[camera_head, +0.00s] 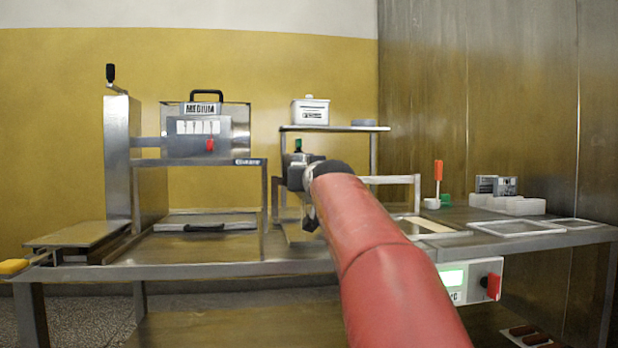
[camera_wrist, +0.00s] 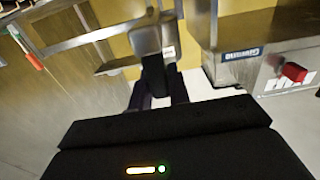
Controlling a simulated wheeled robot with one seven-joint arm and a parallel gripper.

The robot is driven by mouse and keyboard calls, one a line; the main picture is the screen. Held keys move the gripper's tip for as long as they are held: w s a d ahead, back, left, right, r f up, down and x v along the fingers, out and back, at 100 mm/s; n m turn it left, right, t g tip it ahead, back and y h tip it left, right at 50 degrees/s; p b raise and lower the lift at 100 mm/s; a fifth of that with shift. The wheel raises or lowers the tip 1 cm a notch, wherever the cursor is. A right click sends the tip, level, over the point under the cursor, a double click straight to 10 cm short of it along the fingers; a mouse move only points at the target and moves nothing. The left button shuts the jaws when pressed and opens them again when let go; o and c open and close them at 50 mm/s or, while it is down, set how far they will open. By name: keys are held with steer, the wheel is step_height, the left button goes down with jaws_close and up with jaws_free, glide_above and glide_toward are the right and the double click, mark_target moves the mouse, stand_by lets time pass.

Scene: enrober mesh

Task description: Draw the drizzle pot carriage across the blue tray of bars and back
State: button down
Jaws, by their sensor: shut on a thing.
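In the wrist view my gripper (camera_wrist: 158,92) is shut on a dark grey handle (camera_wrist: 147,42) standing up between its fingers. In the head view a dark metal block with a green top (camera_head: 298,147), which looks like the drizzle pot carriage, sits at the far end of my red arm. It is beside a low metal frame (camera_head: 390,180). My arm and wrist cover most of the carriage and my fingers. I cannot make out the blue tray or its bars; the area behind my arm is hidden.
Left stands a machine with a MEDIUM sign (camera_head: 200,108) and red knob. Behind is a raised shelf (camera_head: 335,128) with a white tub (camera_head: 310,111). Right are a red-handled tool (camera_head: 438,172), white trays (camera_head: 515,228) and a control box (camera_head: 470,281) under the bench.

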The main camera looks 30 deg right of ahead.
steer(key=shift+a, duration=0.25)
steer(key=c, duration=1.3)
jaws_free()
steer(key=shift+w+a, duration=0.1)
steer(key=shift+s, duration=0.35)
steer(key=b+v, duration=0.1)
steer(key=v, duration=0.6)
